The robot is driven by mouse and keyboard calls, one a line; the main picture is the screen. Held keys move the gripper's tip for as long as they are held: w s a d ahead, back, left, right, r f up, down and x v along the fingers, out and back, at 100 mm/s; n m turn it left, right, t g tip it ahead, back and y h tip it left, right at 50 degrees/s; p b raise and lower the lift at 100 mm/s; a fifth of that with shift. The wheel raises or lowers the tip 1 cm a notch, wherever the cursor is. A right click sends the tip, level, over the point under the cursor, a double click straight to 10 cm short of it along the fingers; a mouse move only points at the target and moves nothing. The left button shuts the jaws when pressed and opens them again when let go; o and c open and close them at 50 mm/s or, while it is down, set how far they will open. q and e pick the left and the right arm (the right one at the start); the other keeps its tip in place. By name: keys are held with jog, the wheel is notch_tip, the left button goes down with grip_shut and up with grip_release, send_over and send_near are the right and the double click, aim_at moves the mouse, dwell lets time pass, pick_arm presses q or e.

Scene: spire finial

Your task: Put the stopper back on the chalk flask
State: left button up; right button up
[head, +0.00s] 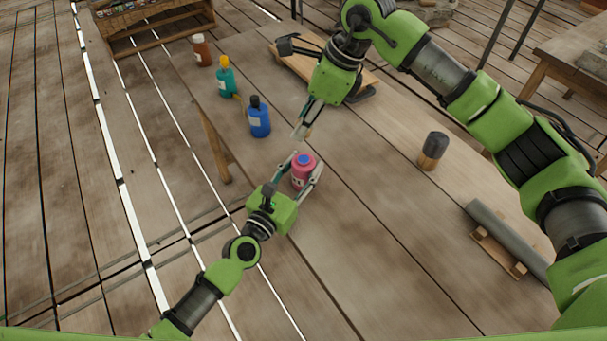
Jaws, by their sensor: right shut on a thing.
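A pink-red flask (301,179) with a pale label and a blue spot at its top stands upright on the wooden table. The fingers of my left gripper (306,176) lie on either side of it; I cannot tell if they press on it. My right gripper (303,128) is shut on a small pale thing just above and behind the flask, apart from it. That thing is too small and too covered by the fingers to make out as the stopper. No flask can be read as the chalk one by its label.
A blue bottle (259,121), a teal bottle with a yellow cap (225,80) and a brown bottle (202,50) stand along the left edge. A wooden board (290,62) is behind.

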pick_arm(q)
grip_shut()
pick_arm(e)
send_over(297, 158)
jog(key=d, duration=0.2)
jog(key=shift+s+a+f, duration=0.1)
jog(key=shift+a+f, duration=0.05)
jog(key=shift+f, duration=1.1)
jog(key=shift+s+a+f, duration=0.1)
jog(key=shift+f, duration=1.1)
jog(key=shift+f, duration=0.95)
jog(key=shift+f, duration=0.55)
jog(key=o, duration=0.9)
jog(key=shift+c, duration=0.2)
jog(key=v, duration=1.2)
